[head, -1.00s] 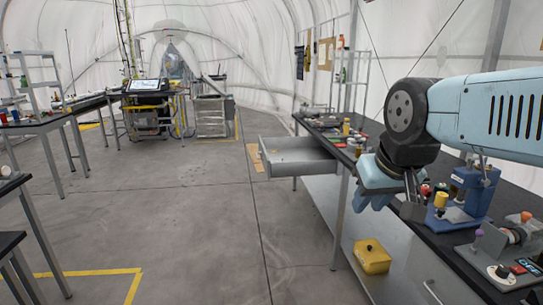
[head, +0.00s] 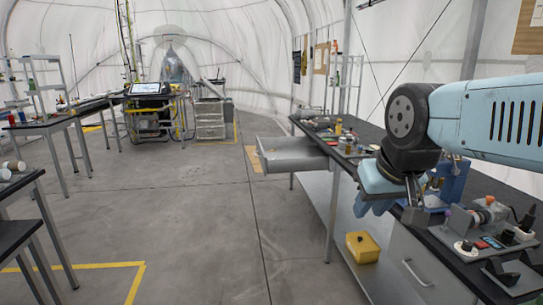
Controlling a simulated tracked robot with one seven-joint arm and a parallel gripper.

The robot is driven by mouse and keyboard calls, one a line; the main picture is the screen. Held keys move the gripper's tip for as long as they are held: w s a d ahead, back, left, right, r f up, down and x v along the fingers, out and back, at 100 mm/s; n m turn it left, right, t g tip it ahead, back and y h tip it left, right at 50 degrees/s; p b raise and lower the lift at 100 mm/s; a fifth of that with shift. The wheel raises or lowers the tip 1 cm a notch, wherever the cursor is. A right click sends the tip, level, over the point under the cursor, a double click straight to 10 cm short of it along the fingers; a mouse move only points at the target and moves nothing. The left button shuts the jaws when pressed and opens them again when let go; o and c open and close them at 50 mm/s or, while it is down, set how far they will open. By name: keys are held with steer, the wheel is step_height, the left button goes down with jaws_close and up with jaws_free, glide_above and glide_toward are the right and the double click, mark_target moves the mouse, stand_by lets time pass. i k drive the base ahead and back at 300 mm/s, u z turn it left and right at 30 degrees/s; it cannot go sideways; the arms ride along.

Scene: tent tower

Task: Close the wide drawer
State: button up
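The wide drawer (head: 292,158) is a grey metal drawer. It sticks out open to the left from under the black-topped bench (head: 408,178) on the right side. My gripper (head: 410,212) hangs at the end of my light-blue arm, over the near part of the bench. It is well to the right of the drawer and nearer to me, apart from it. The fingers are small and partly hidden by the hand, so I cannot tell whether they are open or shut. I see nothing clearly held.
A yellow bin (head: 362,247) sits on the bench's lower shelf. A cabinet front with a handle (head: 418,273) is nearer. Tools and devices (head: 490,225) crowd the bench top. The grey floor (head: 195,215) left of the bench is clear. Tables (head: 50,126) line the left side.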

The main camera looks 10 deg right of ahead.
mark_target(300, 154)
steer(key=k, duration=0.45)
steer(key=u, duration=0.15)
steer(key=i, duration=2.95)
